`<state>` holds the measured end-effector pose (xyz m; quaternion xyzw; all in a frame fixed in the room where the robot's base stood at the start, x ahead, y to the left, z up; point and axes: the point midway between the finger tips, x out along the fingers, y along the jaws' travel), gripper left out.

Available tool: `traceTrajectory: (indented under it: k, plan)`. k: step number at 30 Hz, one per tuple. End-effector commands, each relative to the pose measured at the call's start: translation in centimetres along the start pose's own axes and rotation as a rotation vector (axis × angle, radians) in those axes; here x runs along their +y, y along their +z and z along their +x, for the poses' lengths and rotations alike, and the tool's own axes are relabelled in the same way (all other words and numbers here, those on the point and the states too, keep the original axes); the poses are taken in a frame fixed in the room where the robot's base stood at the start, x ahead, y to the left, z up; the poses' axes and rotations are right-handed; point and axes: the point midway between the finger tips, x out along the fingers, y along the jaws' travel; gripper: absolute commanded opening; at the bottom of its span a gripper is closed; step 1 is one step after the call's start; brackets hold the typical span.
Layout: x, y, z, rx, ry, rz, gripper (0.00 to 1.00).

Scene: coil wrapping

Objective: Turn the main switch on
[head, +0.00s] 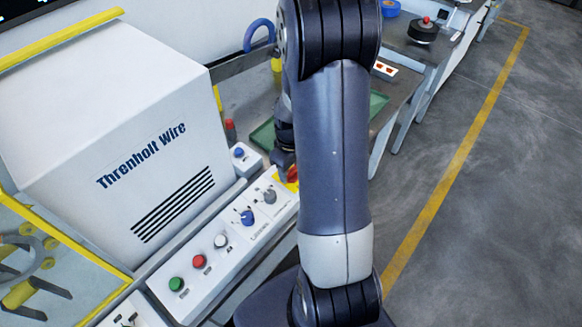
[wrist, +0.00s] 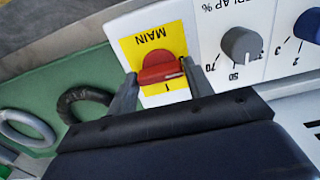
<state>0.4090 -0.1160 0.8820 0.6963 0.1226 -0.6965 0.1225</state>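The main switch is a red rotary knob (wrist: 162,68) on a yellow plate marked MAIN (wrist: 150,45), upside down in the wrist view. Its raised grip lies roughly crosswise in that view, and an "I" mark shows beside it. My gripper (wrist: 162,88) is open, with one finger on either side of the knob. A small gap shows at the left finger; whether the right finger touches the knob I cannot tell. In the head view the switch (head: 292,173) shows at the panel's far end, partly hidden by my gripper (head: 285,158) and arm.
The white panel (head: 205,285) also carries a grey overlap dial (wrist: 241,45), a blue dial (head: 246,216), and white, red and green buttons. A green mat (wrist: 50,100) with rings lies beside it. The large white Threnholt Wire housing (head: 120,130) stands to the left.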

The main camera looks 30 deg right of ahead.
Motion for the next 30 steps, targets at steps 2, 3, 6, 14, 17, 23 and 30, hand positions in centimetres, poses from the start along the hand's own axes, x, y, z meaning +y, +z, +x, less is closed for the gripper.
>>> traceTrajectory:
  k: [2,3,6,14,17,23,30]
  plan:
    - [0.01,-0.01,-0.01,0.0,0.0,0.0,0.42]
    - [0.01,-0.01,-0.01,0.0,0.0,0.0,0.39]
    - [0.01,-0.01,-0.02,0.0,0.0,0.0,0.31]
    - [0.01,-0.01,0.0,0.0,0.0,0.01,0.24]
    - [0.02,-0.02,0.03,0.001,0.001,0.032,0.24]
    - [0.03,-0.04,0.11,0.002,0.001,0.132,0.24]
    - [0.04,-0.05,0.14,0.002,0.001,0.336,0.24]
